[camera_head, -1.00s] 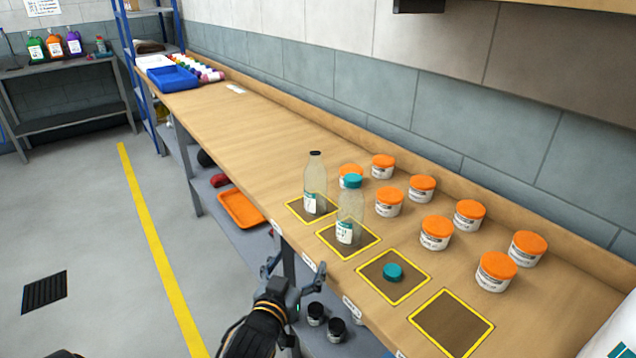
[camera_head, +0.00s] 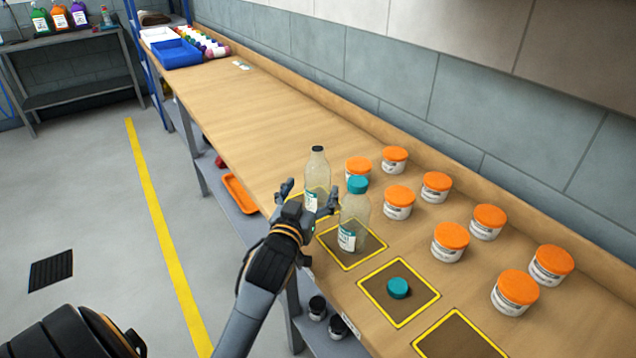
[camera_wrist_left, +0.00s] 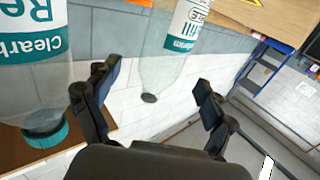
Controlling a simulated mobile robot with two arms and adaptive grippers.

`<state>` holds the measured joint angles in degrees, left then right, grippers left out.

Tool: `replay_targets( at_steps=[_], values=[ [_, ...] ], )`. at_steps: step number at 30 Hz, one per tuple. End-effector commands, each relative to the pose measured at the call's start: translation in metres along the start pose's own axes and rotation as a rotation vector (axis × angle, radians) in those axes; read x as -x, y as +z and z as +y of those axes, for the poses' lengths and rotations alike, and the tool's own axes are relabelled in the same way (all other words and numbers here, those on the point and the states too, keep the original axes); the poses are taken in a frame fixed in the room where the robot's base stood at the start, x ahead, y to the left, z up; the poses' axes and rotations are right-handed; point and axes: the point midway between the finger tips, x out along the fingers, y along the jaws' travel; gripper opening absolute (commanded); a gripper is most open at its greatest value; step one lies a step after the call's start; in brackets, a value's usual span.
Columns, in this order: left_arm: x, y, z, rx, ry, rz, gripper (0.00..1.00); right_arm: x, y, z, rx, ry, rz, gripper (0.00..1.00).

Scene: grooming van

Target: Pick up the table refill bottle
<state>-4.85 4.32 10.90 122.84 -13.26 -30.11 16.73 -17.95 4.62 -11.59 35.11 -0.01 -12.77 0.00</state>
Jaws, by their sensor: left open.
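Two clear bottles stand upright on the workbench (camera_head: 255,115). The farther bottle (camera_head: 318,168) has a dark cap and stands on a yellow-outlined square. The nearer bottle (camera_head: 355,212) has a teal cap and stands on the adjoining square. I cannot tell which one is called the table refill bottle. My left gripper (camera_head: 307,190) is open at the bench's front edge, close to the dark-capped bottle. In the left wrist view, that bottle (camera_wrist_left: 172,60) shows between the open fingers (camera_wrist_left: 150,98), and the teal-capped bottle (camera_wrist_left: 35,60) lies outside them, at left. My right gripper is not in view.
A loose teal cap (camera_head: 398,288) lies on the third square; the fourth square (camera_head: 457,338) is empty. Several orange-lidded jars (camera_head: 450,240) stand behind and right of the bottles. A blue tray (camera_head: 176,54) is at the far end. The bench's middle is clear.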

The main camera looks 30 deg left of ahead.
Motion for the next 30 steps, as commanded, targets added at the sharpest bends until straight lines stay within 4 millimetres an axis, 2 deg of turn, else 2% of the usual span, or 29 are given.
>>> replay_targets(
  at_steps=[5,9,14,23,30],
  values=[
    [-0.012,-0.001,0.000,-0.001,0.000,0.000,0.84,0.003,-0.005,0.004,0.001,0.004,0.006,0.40],
    [-0.033,-0.002,-0.002,-0.002,0.000,0.000,0.84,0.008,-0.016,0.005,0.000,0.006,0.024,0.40],
    [-0.053,-0.001,-0.002,-0.002,0.000,0.000,0.84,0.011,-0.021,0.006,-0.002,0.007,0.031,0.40],
    [-0.058,0.000,-0.002,-0.001,0.001,-0.001,0.84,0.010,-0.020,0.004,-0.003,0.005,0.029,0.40],
    [-0.058,0.001,-0.002,-0.001,0.001,-0.001,0.35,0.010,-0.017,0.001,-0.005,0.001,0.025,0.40]
  ],
)
